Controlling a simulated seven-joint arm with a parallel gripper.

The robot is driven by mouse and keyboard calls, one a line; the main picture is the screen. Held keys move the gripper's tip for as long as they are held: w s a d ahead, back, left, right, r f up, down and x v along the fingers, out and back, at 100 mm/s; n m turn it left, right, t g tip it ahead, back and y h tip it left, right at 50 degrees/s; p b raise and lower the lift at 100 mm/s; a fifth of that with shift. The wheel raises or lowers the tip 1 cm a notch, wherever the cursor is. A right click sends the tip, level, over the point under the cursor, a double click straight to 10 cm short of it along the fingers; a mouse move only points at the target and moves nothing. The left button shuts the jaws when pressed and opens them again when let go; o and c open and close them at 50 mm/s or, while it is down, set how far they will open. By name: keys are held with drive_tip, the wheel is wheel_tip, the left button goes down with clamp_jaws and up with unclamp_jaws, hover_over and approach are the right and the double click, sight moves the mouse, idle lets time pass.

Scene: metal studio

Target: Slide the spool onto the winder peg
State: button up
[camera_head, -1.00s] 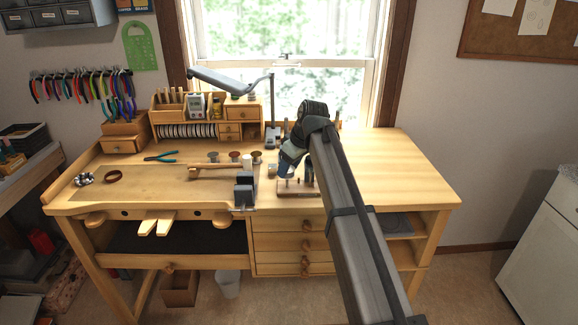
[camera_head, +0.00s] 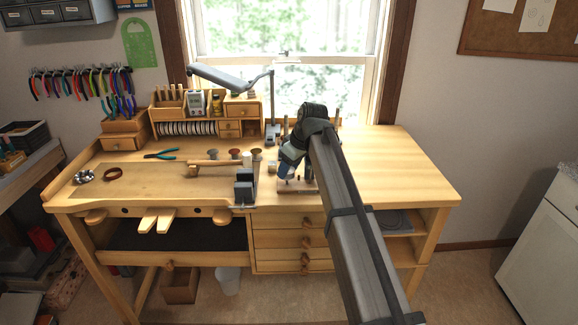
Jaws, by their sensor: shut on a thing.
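My gripper (camera_head: 287,175) is over the right-centre of the wooden bench, behind the end of my arm, and is shut on the spool. The spool is mostly hidden by the gripper and too small to make out clearly. The winder has a low wooden base (camera_head: 299,190) on the bench, just below and to the right of the gripper. Its peg cannot be told apart clearly beside the gripper, and I cannot tell whether the spool touches it.
Several small spools (camera_head: 235,154) stand left of the gripper, near a wooden mallet (camera_head: 205,163). A dark block (camera_head: 244,187) sits at the front edge. A lamp (camera_head: 232,80) reaches over the back organiser (camera_head: 235,110). The bench's right side is clear.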

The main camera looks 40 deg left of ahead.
drive_tip(key=shift+s+d+f, duration=0.1)
drive_tip(key=shift+f, duration=0.3)
